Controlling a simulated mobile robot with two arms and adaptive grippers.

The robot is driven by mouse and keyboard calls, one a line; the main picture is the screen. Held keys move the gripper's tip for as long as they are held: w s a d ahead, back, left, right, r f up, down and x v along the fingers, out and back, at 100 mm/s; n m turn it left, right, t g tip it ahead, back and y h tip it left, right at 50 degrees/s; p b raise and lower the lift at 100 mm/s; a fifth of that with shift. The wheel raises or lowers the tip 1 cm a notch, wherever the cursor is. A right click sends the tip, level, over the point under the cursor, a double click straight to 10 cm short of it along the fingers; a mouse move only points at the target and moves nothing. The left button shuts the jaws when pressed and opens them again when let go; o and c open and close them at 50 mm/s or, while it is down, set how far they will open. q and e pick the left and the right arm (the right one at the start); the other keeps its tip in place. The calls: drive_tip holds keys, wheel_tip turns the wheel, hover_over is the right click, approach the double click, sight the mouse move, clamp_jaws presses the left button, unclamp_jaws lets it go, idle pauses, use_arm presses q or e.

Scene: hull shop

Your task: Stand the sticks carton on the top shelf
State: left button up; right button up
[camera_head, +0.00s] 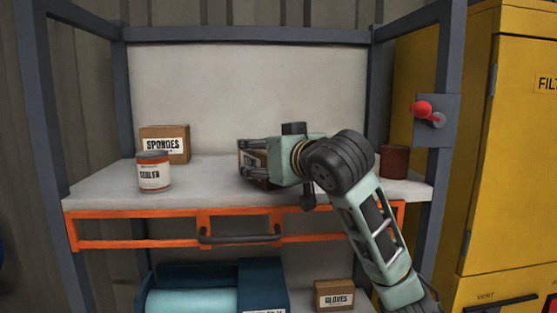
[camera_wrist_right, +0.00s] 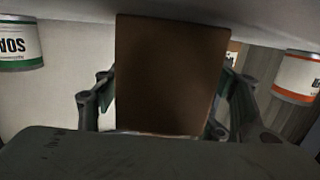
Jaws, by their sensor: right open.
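A brown carton (camera_head: 254,159), probably the sticks carton, is on the grey-white top shelf (camera_head: 215,180), near its middle. It looks upright, but its name cannot be read and part of it is hidden by my gripper. My right gripper (camera_head: 250,158) reaches in from the right, low over the shelf, with its fingers at the carton. In the right wrist view the carton's plain brown face (camera_wrist_right: 170,75) fills the middle, between the open fingers. Whether either finger touches it is unclear. My left gripper is not in view.
A sponges carton (camera_head: 165,142) and a sealer can (camera_head: 154,172) stand at the shelf's left. A dark red can (camera_head: 394,161) stands at the right. A soap can (camera_wrist_right: 20,46) shows in the wrist view. Below are a gloves carton (camera_head: 334,294) and blue bin (camera_head: 262,283).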

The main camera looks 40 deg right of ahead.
drive_tip(key=b+v, duration=0.3)
drive_tip(key=v, duration=0.7)
drive_tip(key=shift+s+b, duration=0.4)
